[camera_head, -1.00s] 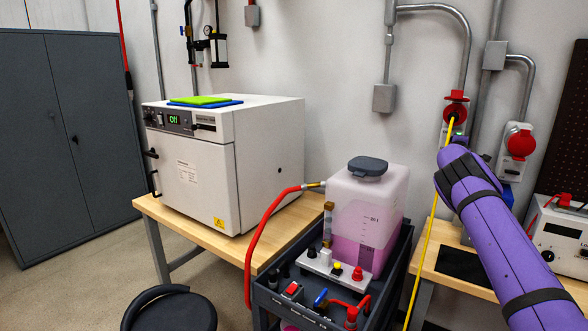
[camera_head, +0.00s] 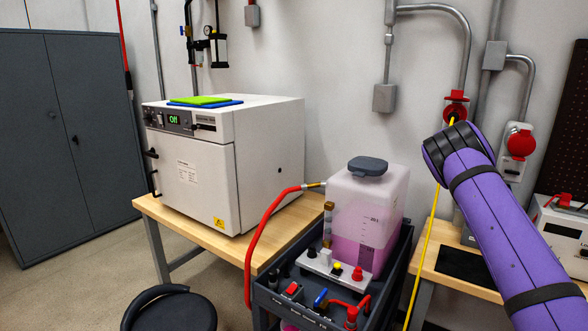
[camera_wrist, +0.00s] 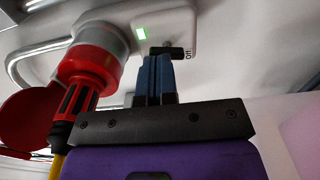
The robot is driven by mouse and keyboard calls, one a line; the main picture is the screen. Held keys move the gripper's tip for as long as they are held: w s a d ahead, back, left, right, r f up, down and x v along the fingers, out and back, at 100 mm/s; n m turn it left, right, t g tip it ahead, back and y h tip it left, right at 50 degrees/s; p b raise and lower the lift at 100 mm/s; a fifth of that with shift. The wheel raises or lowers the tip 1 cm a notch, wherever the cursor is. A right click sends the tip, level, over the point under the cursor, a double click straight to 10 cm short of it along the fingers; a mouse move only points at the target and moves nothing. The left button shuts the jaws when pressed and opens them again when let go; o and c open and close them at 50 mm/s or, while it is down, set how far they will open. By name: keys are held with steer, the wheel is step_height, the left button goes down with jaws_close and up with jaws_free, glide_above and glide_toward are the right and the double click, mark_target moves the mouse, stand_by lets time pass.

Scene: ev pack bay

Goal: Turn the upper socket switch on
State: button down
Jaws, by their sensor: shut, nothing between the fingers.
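The upper socket (camera_head: 456,97) is red with a raised lid and a yellow cable (camera_head: 428,245) plugged in. It also shows large in the wrist view as a red plug and collar (camera_wrist: 92,72). Beside it there is a pale switch plate with a lit green lamp (camera_wrist: 141,33) and a black switch lever (camera_wrist: 178,52), with small lettering at its end that I cannot read surely. My gripper (camera_wrist: 157,62) is shut and empty, its blue fingertips at the lever; I cannot tell if they touch. In the head view my purple arm hides the gripper and switch.
A second red socket (camera_head: 520,143) hangs lower right on the wall. Grey conduits (camera_head: 490,55) run above. A workbench (camera_head: 445,284) stands below, and a cart with a pink-liquid tank (camera_head: 366,220) stands to the left.

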steer(key=x, duration=0.6)
steer(key=shift+d+f, duration=0.2)
steer(key=shift+f, duration=0.2)
stand_by(0.4)
steer(key=shift+w+a, duration=0.2)
steer(key=shift+a, duration=0.3)
stand_by(1.4)
steer(key=shift+r, duration=0.35)
stand_by(0.6)
steer(key=shift+d, duration=0.1)
stand_by(0.3)
steer(key=shift+s+d, duration=0.25)
steer(key=shift+s, duration=0.05)
steer(key=v, duration=0.6)
